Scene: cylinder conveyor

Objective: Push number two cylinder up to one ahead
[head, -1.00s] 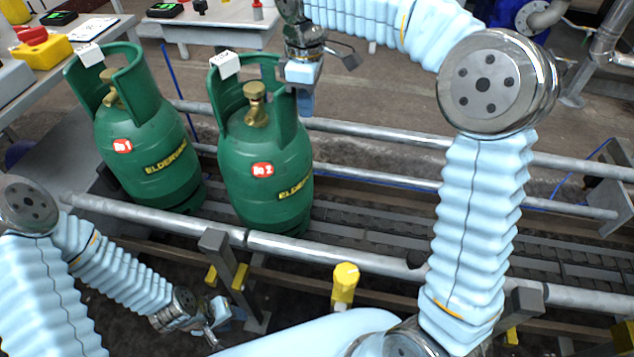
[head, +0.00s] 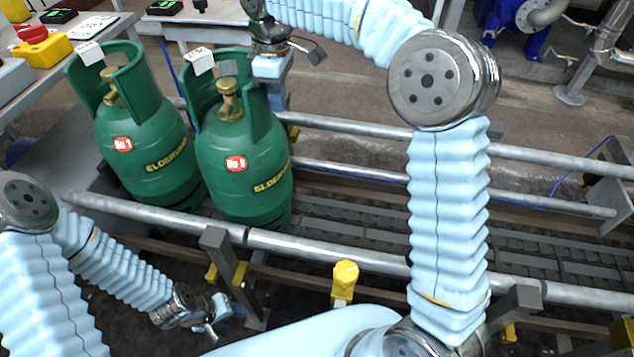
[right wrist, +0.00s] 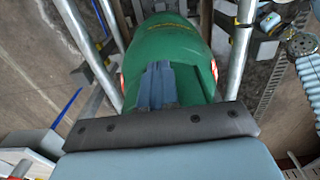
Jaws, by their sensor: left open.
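The number two cylinder (head: 243,185), green with a red label and a brass valve, stands upright on the conveyor, close to the right of the number one cylinder (head: 150,160). Their bodies overlap in the head view; I cannot tell if they touch. My right gripper (head: 276,95) is at the right side of number two's collar, fingers pointing down. In the right wrist view its fingers (right wrist: 166,85) look shut together with nothing between them, in front of a green cylinder (right wrist: 170,45). My left gripper (head: 214,318) is open and empty, low in front of the conveyor.
Metal guide rails (head: 340,257) run along both sides of the conveyor (head: 400,225). The conveyor is free to the right of number two. Tables with devices (head: 62,55) are at the back left.

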